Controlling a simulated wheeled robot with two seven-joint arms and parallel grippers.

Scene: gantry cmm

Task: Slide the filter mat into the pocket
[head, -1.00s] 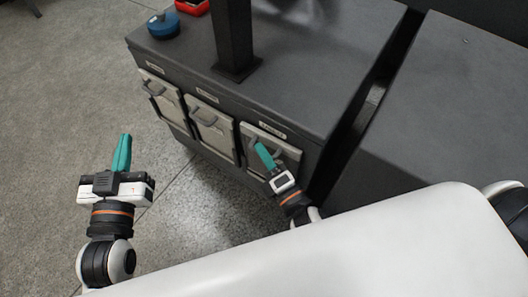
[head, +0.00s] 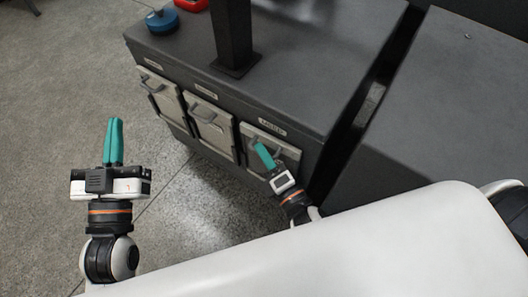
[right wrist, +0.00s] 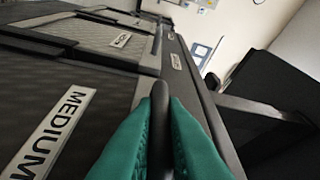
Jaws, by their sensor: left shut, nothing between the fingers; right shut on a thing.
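Three pale grey panels with dark handles sit in the front of the dark cabinet; I cannot tell which of them, if any, is the filter mat or its pocket. My right gripper (head: 262,150) is at the rightmost panel (head: 288,156), under its label. In the right wrist view its green fingers (right wrist: 160,112) are shut on a dark upright handle bar (right wrist: 159,100), one finger on each side. A label reading MEDIUM (right wrist: 50,132) is at the left there. My left gripper (head: 114,122) is shut and empty, over the floor left of the cabinet.
The dark cabinet top (head: 300,65) carries a black post (head: 231,35), a blue round object (head: 162,21) and a red tray (head: 194,4). A second dark surface (head: 450,100) lies to the right across a narrow gap. Open floor (head: 60,90) lies left of the cabinet.

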